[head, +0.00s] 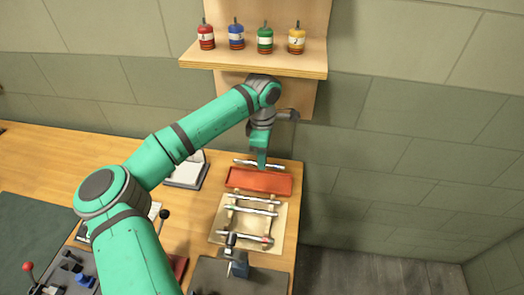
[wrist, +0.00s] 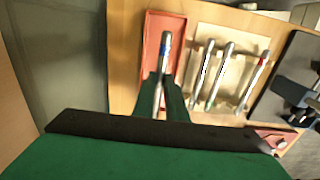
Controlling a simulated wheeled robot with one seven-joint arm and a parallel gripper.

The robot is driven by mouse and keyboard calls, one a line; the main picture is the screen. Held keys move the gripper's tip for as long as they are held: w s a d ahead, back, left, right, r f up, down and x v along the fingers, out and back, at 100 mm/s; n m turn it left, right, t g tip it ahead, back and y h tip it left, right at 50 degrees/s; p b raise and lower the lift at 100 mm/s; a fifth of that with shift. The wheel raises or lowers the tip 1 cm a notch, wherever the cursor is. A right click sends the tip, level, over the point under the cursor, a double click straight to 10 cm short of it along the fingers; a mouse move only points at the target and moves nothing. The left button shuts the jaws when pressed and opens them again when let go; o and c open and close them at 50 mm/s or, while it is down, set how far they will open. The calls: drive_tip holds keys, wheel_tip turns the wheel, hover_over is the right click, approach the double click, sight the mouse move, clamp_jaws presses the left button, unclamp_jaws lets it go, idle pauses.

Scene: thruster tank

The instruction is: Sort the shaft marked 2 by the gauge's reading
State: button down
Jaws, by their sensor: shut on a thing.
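My gripper (head: 262,162) is shut on a metal shaft (head: 245,161), held level above the back edge of the red tray (head: 236,186). In the wrist view my gripper (wrist: 160,92) closes around this shaft (wrist: 165,46), which has a blue band; the red tray (wrist: 178,22) lies beneath it. No number can be read on it. Three other shafts lie across a pale rack (head: 222,230); one shaft (head: 258,238) has a red band. A dark device (head: 238,262), possibly the gauge, stands in front of the rack; its reading cannot be made out.
A wooden shelf (head: 250,59) above holds several coloured bottles. An open book (head: 187,172) lies left of the red tray. A control panel with a red-knobbed lever (head: 28,267) is at the lower left. The wall is close behind the bench.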

drive_tip(key=shift+w+f, duration=0.15)
drive_tip(key=shift+a+f, duration=0.1)
drive_tip(key=shift+f, duration=3.9)
drive_tip(key=c, duration=1.7)
unclamp_jaws()
drive_tip(key=shift+s+r, duration=0.2)
drive_tip(key=shift+r, duration=3.55)
